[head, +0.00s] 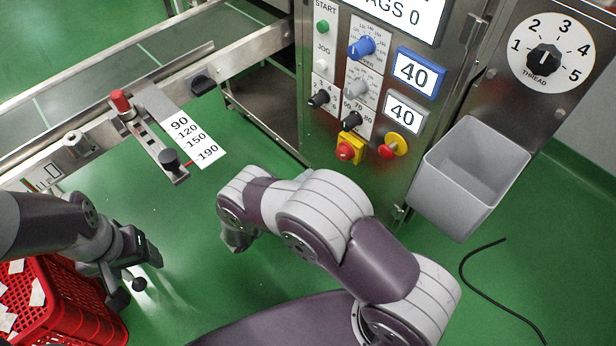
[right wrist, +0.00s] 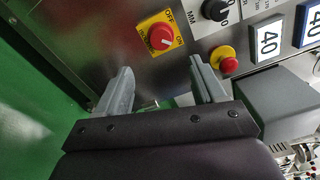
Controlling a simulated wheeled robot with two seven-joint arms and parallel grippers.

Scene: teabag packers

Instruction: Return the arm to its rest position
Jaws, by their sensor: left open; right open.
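My left gripper (head: 134,280) is at the lower left of the head view, open, beside and partly over a red crate (head: 75,310). No object shows between its fingers. My right arm bends across the middle of the head view in front of the machine cabinet. In the right wrist view my right gripper (right wrist: 162,88) is open, its two grey fingers apart with nothing between them. A red rotary switch on a yellow plate (right wrist: 160,38) and a red button with a yellow collar (right wrist: 226,60) lie beyond the fingers, apart from them.
The machine cabinet (head: 395,185) carries knobs and two "40" displays. A grey bin (head: 450,205) hangs on its right side. A conveyor with a scale plate (head: 185,130) runs at upper left. A black cable (head: 475,275) lies on the green floor.

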